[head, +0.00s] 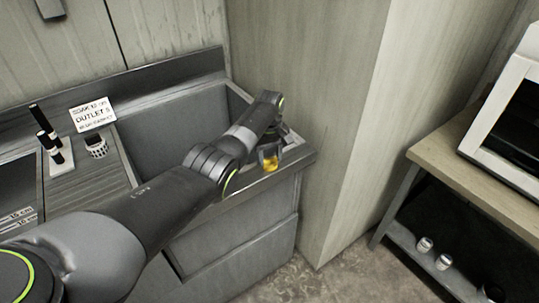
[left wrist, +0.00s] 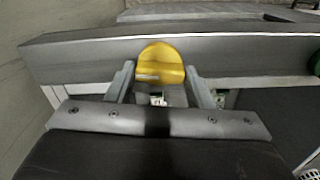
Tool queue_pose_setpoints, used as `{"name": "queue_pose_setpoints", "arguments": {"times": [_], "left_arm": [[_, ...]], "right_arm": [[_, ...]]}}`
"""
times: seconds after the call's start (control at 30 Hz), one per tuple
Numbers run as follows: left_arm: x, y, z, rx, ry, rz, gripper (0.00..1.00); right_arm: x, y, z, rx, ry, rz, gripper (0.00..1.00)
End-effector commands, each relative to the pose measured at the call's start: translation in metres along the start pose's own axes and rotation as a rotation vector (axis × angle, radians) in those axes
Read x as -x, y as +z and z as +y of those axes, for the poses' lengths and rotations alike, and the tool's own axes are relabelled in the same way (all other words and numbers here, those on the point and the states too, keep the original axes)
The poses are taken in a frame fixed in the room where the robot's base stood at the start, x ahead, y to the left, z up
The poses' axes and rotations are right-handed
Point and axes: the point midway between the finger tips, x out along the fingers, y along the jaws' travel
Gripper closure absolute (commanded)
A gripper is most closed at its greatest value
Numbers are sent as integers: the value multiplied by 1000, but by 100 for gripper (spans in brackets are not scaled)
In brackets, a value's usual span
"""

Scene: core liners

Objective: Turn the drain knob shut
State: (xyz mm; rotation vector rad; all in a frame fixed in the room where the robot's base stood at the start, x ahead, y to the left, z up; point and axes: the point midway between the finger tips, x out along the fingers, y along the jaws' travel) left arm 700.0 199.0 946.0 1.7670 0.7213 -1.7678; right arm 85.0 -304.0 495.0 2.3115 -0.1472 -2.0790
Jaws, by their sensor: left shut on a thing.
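The drain knob (head: 270,163) is a yellow disc on the front of the grey sink unit, near its right corner. In the left wrist view the yellow knob (left wrist: 160,64) shows as a rounded disc with a slot or bar near its lower middle. My left gripper (left wrist: 161,80) has one finger on each side of the knob and is shut on it. In the head view my left gripper (head: 270,150) is at the knob, partly hidden by its own wrist. My right gripper is in neither view.
The sink basin (head: 165,140) lies behind my left arm. A wooden-topped bench (head: 455,150) stands at the right, with floor between.

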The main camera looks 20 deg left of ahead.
Motion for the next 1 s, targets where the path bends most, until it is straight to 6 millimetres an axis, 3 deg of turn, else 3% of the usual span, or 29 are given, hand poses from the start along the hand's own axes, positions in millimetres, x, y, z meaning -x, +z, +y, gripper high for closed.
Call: {"name": "queue_pose_setpoints", "arguments": {"times": [1.0], "left_arm": [[2, 0, 1, -943, 1, 1, 76]], "right_arm": [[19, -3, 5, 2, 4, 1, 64]]}}
